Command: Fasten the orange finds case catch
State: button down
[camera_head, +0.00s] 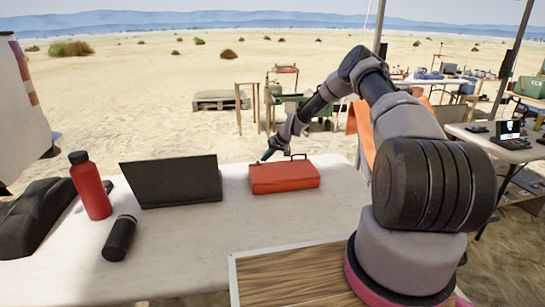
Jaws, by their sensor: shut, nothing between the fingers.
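The orange finds case (284,178) lies on the white table, right of the laptop. Its lid looks closed, and a dark handle stands up at its back edge. My arm reaches out from the right and bends down behind the case. My gripper (266,155) is small in the view, shut and empty, at the back left edge of the case near its top. I cannot tell whether it touches the case. The catch is too small or hidden to make out.
A black laptop (172,181), a red bottle (90,186), a black cylinder (119,238) and a dark bag (38,217) stand or lie to the left on the white table (190,250). The table in front of the case is clear. A side table (505,150) stands at right.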

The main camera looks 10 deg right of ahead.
aim_at(257, 160)
jog(key=shift+a, duration=0.3)
jog(key=a, duration=0.2)
jog(key=shift+a, duration=0.3)
